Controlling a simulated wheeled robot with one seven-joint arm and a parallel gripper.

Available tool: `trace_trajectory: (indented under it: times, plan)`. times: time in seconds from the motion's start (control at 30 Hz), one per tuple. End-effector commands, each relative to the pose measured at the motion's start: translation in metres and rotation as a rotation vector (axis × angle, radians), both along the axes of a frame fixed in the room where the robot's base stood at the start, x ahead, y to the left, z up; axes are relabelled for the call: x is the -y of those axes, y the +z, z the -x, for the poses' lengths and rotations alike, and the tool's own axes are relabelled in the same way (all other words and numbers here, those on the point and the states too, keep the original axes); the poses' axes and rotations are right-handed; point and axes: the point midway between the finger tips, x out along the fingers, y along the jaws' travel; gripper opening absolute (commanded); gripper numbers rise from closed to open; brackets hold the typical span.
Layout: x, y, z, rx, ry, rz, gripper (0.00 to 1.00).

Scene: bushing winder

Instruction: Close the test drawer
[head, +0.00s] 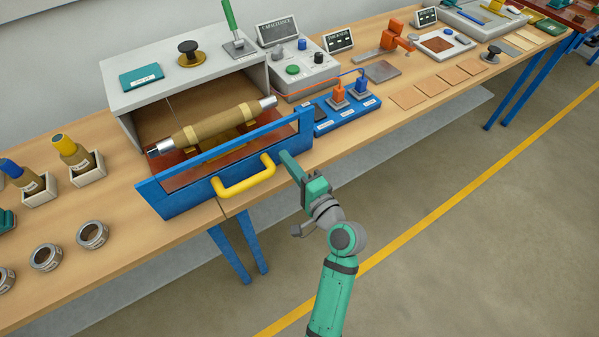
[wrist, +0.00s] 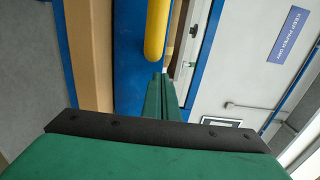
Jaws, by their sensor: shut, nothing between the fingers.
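The test drawer (head: 186,200) is blue with a yellow handle (head: 246,180) and is pulled out of a grey cabinet (head: 197,75) on the workbench. A tan bushing (head: 213,125) with metal ends lies in the drawer. My gripper (head: 285,155) is shut and empty, just right of the handle, with its tips close to the right end of the drawer front. In the wrist view the shut fingers (wrist: 160,95) point at the blue drawer front (wrist: 128,60), with the yellow handle (wrist: 157,28) just beyond the tips. I cannot tell if the tips touch the drawer.
A blue tray with plugs (head: 340,110) sits right of the drawer, near my gripper. A capacitance meter (head: 300,68) stands behind it. Metal rings (head: 92,234) and bushings in white holders (head: 88,170) stand to the left. The floor before the bench is clear.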

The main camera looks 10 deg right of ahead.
Motion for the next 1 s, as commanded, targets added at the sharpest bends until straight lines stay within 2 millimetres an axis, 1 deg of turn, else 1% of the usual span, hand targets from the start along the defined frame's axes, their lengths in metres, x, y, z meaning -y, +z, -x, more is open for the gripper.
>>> trace_trajectory:
  times: [0.03, 0.1, 0.23, 0.6, 0.63, 0.77, 0.87, 0.97, 1.0]
  plan:
    - [-0.003, 0.000, -0.007, 0.000, 0.002, 0.000, 0.00]
    - [-0.005, 0.000, -0.014, 0.000, 0.002, 0.001, 0.00]
    - [-0.008, 0.000, -0.023, 0.000, 0.002, 0.000, 0.00]
    - [-0.009, 0.000, -0.026, 0.000, 0.001, 0.000, 0.00]
    - [-0.004, 0.000, -0.026, 0.000, -0.001, 0.000, 0.00]
    - [-0.006, 0.000, -0.028, 0.000, -0.002, 0.000, 0.00]
    - [-0.010, 0.000, -0.035, -0.001, 0.000, 0.000, 0.00]
    - [-0.018, 0.000, -0.047, 0.000, 0.006, 0.000, 0.00]
    - [-0.022, 0.000, -0.054, 0.000, 0.009, 0.001, 0.00]
